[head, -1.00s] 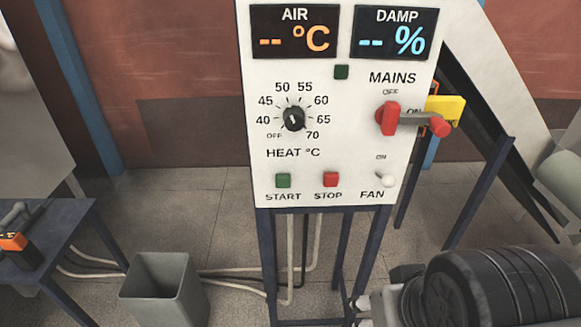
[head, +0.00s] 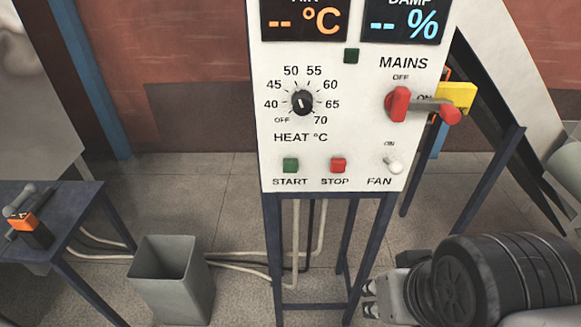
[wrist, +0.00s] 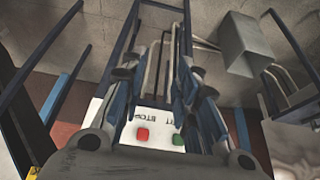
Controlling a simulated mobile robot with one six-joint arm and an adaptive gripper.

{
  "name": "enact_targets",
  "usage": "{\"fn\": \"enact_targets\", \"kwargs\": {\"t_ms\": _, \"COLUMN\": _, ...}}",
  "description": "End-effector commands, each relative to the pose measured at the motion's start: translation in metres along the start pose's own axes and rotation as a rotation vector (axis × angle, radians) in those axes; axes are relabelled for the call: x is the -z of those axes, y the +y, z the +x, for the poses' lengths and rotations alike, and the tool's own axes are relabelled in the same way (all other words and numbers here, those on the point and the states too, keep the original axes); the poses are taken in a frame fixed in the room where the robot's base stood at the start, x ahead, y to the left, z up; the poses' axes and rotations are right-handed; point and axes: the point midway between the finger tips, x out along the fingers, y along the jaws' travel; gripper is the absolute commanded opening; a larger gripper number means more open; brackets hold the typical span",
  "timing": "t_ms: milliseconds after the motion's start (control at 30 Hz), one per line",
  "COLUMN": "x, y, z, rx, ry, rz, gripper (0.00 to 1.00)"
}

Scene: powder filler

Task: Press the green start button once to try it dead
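In the wrist view the panel is upside down, with START (wrist: 179,139) right of STOP (wrist: 142,134). My gripper (head: 370,297) is low at the right in the head view, below the panel and apart from it. In the wrist view my gripper (wrist: 165,82) has its fingers apart with nothing between them. The red MAINS lever (head: 425,106) points right, across the ON label.
A yellow piece (head: 457,97) sits by the lever's end. The HEAT dial (head: 302,102) and FAN switch (head: 393,165) are on the panel. A grey bin (head: 172,280) stands lower left, near a dark table (head: 75,215) with an orange-and-black device (head: 27,225). Cables cross the floor.

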Motion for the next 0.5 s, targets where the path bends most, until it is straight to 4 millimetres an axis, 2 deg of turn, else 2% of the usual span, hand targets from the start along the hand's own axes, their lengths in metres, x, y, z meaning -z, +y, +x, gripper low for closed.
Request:
{"fn": "enact_targets", "kwargs": {"t_ms": 33, "x": 0.0, "y": 0.0, "z": 0.0, "rx": 0.0, "ry": 0.0, "rz": 0.0, "gripper": 0.23}}
{"fn": "enact_targets", "kwargs": {"t_ms": 367, "x": 0.0, "y": 0.0, "z": 0.0, "rx": 0.0, "ry": 0.0, "rz": 0.0, "gripper": 0.01}}
{"fn": "enact_targets", "kwargs": {"t_ms": 500, "x": 0.0, "y": 0.0, "z": 0.0, "rx": 0.0, "ry": 0.0, "rz": 0.0, "gripper": 0.0}}
